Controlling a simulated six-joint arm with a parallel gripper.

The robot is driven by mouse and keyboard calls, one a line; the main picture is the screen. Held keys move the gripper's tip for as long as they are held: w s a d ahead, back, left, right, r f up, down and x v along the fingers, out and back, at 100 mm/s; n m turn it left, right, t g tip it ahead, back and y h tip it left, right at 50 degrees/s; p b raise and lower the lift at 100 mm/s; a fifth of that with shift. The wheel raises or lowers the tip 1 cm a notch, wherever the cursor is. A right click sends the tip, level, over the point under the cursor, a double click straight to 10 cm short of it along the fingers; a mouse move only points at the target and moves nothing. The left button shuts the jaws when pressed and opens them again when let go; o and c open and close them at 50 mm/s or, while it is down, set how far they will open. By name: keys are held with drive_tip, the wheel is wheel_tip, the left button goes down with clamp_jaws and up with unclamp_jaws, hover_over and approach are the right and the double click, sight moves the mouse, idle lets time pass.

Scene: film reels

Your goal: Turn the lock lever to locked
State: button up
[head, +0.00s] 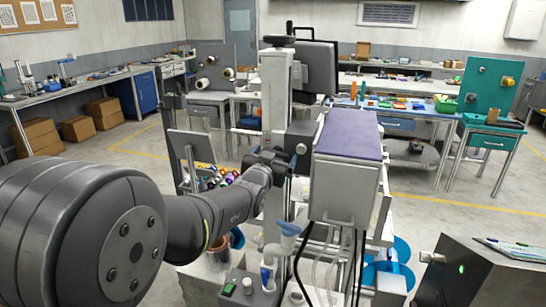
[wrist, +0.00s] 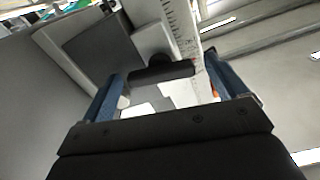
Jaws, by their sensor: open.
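My gripper shows in the wrist view (wrist: 165,84) with its two blue fingers apart. A short black bar with a rounded hub (wrist: 164,72) lies crosswise between or just beyond the fingertips; it looks like the lock lever. I cannot tell whether the fingers touch it. It sits beside a pale column with a ruled scale (wrist: 180,28). In the head view my arm reaches to the white column (head: 276,92), which has a black knob (head: 277,41) on top. The fingers and the lever are not clear there.
A grey box with a purple top (head: 350,135) stands just right of the column. A dark monitor (head: 316,68) is behind it. Hoses and a small control box (head: 246,290) are below. A dark metal cabinet (head: 470,275) is at lower right.

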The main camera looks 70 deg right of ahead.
drive_tip(key=c, duration=1)
drive_tip(key=shift+m, duration=8.1)
